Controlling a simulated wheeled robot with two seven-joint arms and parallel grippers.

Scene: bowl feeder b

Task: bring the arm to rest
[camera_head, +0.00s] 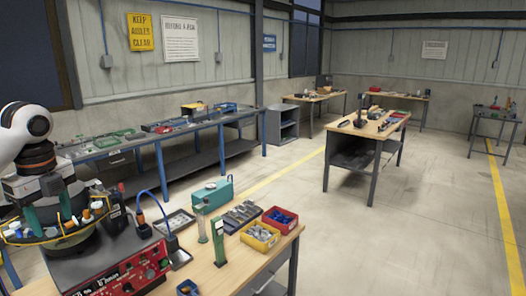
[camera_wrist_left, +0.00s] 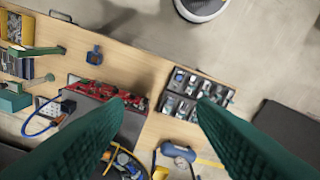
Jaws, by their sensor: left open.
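My left gripper (camera_head: 52,222) comes in from the left in the head view, above the bowl feeder (camera_head: 38,241) with its yellow rim and small orange and white parts. In the left wrist view my left gripper (camera_wrist_left: 160,106) has two green fingers spread wide apart, with nothing held between them. The fingers appear over the bench, with the feeder bowl (camera_wrist_left: 118,160) partly showing at the bottom between them. My right gripper is in neither view.
The feeder's red control box (camera_head: 132,275) stands on the wooden bench (camera_head: 232,272). Yellow bin (camera_head: 260,243), red bin (camera_head: 280,222) and teal box (camera_head: 212,194) stand to its right. A compartment tray (camera_wrist_left: 195,94) shows in the wrist view. Floor (camera_head: 400,235) at right is clear.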

